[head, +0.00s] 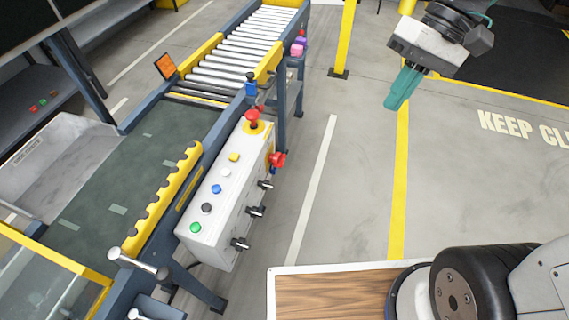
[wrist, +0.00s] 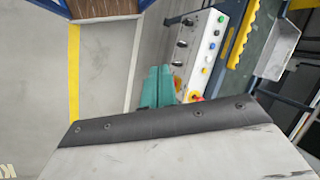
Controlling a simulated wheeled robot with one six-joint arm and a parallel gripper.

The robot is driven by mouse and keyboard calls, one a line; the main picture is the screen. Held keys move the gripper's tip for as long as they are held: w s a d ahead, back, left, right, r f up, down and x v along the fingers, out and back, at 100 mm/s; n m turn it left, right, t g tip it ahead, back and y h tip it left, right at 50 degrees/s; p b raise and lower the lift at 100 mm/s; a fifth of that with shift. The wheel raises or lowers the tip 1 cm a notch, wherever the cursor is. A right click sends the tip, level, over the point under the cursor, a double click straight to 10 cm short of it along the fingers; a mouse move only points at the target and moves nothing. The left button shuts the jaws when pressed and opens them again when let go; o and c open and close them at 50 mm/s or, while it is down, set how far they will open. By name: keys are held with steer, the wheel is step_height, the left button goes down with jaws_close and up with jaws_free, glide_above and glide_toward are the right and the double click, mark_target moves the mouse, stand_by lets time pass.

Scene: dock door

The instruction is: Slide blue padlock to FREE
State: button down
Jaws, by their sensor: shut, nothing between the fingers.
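My gripper (head: 391,106) hangs at the upper right of the head view, over bare floor. Its teal fingers are together with nothing between them. The teal fingers also show in the wrist view (wrist: 158,88), in front of the white control box. A small blue block with a dark top (head: 251,86) sits on the conveyor's near side rail, left of my gripper and well apart from it. It may be the blue padlock, but it is too small to be sure. No FREE marking is readable.
The white control box (head: 222,200) carries coloured buttons, black knobs, and a red mushroom button (head: 253,117). Pink and purple blocks (head: 299,48) are on the conveyor frame. A yellow post (head: 345,40) stands behind. Floor between conveyor and gripper is clear.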

mark_target(274, 169)
steer(key=w+a+f+g+y, duration=0.1)
steer(key=w+a+f+y, duration=0.25)
steer(key=w+f, duration=0.6)
steer(key=w+a+f+g+y, duration=0.1)
steer(key=w+a+f+y, duration=0.3)
steer(key=w+f, duration=0.6)
steer(key=w+f+m+t+y, duration=0.1)
steer(key=w+f+t+y, duration=0.2)
steer(key=f, duration=1.1)
steer(key=w+d+f+m+t+y, duration=0.1)
steer(key=w+f+m+t+y, duration=0.1)
steer(key=f, duration=1.2)
steer(key=shift+w+f+t+y, duration=0.15)
steer(key=shift+w+t+y, duration=0.25)
steer(key=shift+t+y, duration=0.3)
steer(key=s+a, duration=0.2)
steer(key=a, duration=0.9)
steer(key=shift+s+a, duration=0.15)
steer(key=shift+s, duration=0.25)
